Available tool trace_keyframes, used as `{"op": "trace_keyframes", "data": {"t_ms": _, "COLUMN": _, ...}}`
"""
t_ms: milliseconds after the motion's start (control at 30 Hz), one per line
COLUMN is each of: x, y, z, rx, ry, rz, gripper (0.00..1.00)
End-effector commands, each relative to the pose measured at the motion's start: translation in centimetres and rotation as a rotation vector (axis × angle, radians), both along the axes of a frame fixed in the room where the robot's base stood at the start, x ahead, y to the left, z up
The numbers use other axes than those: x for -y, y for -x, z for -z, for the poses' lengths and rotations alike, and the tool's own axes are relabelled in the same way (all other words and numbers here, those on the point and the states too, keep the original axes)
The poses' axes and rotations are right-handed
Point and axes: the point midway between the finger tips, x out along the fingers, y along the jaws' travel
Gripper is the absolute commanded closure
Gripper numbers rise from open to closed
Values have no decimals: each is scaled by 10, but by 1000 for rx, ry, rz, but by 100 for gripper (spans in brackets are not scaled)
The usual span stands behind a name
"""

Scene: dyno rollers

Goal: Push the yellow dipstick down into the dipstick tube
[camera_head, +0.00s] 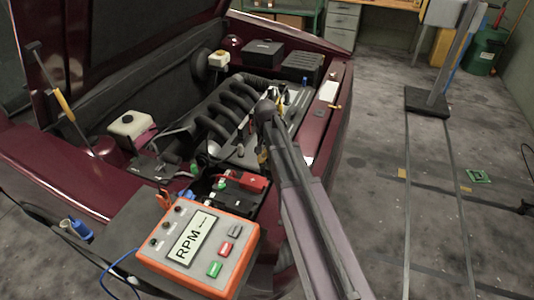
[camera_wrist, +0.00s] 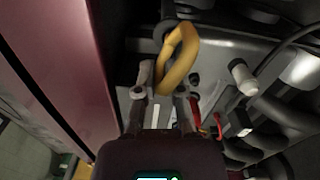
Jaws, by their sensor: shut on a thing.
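The yellow dipstick (camera_wrist: 181,58) shows as a looped handle at the top centre of the wrist view. My gripper (camera_wrist: 162,98) is shut on the lower end of this loop, with a finger on each side of it. In the head view my arm reaches over the right side of the engine bay, and the dipstick is too small there to make out clearly. The dipstick tube and the lower part of the dipstick are hidden, so I cannot tell how deep the dipstick sits.
The dark engine intake pipes (camera_head: 228,108) lie left of my arm. The dark red fender (camera_wrist: 62,70) runs close along the left in the wrist view. An orange RPM box (camera_head: 198,247) and a red-topped battery (camera_head: 240,190) sit at the front. Open floor lies right of the car.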

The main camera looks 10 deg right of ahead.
Motion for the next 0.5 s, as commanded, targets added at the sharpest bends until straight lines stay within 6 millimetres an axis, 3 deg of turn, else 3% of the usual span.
{"op": "trace_keyframes", "data": {"t_ms": 500, "x": 0, "y": 0, "z": 7, "rx": 0, "ry": 0, "rz": 0, "gripper": 100}}
